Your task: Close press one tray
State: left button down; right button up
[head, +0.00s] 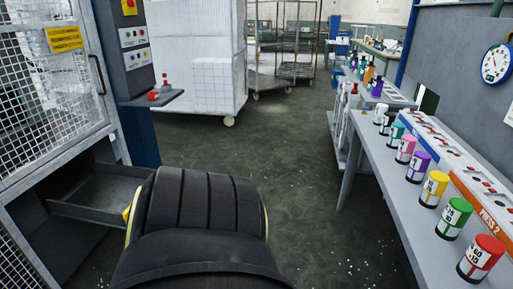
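A grey metal tray (90,213) sticks out, open, from the lower front of the caged press (50,90) on the left. Its inside looks empty where it shows. A large black ribbed part with a yellow ring, which looks like my own arm, fills the bottom middle and hides the tray's right end. I cannot tell whether it touches the tray. No press number is readable on this press. Neither of my grippers' fingers shows in the head view.
A control post (136,75) with a small shelf stands beside the press. On the right, a long bench (380,170) holds several coloured canisters and a panel marked PRESS 2 (490,205). A white block cart (200,60) stands behind. The dark floor (290,150) between is clear.

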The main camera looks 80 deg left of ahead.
aim_at(106, 199)
jog(key=u, duration=2.25)
